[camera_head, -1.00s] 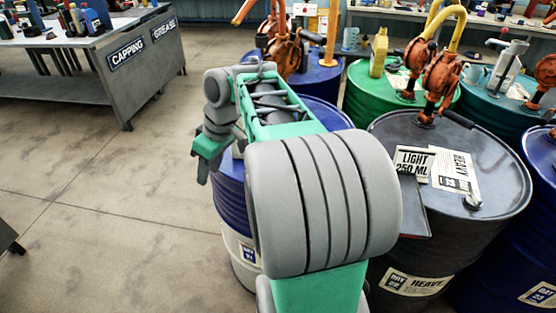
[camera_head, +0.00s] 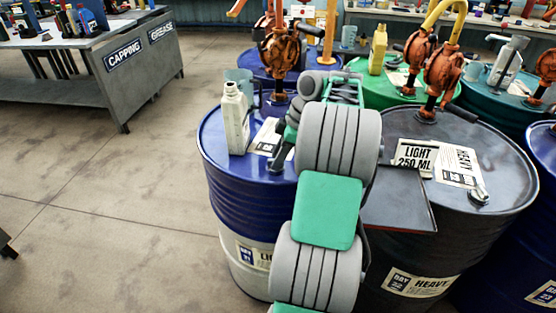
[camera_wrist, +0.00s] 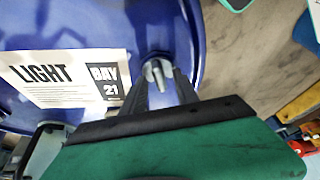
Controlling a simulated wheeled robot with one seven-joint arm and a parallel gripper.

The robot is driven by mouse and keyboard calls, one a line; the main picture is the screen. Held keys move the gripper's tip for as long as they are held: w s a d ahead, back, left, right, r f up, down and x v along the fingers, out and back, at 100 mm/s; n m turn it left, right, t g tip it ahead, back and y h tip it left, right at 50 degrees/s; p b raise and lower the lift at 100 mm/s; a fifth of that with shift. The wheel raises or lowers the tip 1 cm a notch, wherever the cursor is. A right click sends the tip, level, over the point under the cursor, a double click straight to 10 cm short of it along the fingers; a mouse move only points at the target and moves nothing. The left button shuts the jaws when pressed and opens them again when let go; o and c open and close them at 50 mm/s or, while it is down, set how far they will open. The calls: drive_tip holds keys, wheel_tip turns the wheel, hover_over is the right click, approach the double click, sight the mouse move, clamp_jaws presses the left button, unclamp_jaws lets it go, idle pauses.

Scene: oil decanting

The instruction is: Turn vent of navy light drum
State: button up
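The navy light drum (camera_head: 228,188) stands left of centre, with a white lower band and a LIGHT label on top. Its blue top (camera_wrist: 190,20) and the LIGHT, BAY 21 paper (camera_wrist: 68,75) fill much of the wrist view. The small metal vent (camera_wrist: 155,72) stands near the drum's rim, with a dark ring at its base. My gripper (camera_wrist: 160,82) points down at the drum top, its two dark fingers apart with the vent between or just beyond their tips. I cannot tell whether they touch it. In the head view my gripper (camera_head: 276,162) is low over the drum's right part.
A pale bottle (camera_head: 236,120) stands on the drum top, with an orange pump (camera_head: 281,50) behind. The dark HEAVY drum (camera_head: 505,180) stands to the right, a dark tray (camera_head: 398,205) beside my arm. A grey bench (camera_head: 90,85) is far left; the floor between is clear.

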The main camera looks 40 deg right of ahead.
clamp_jaws()
idle(0.3)
idle(0.3)
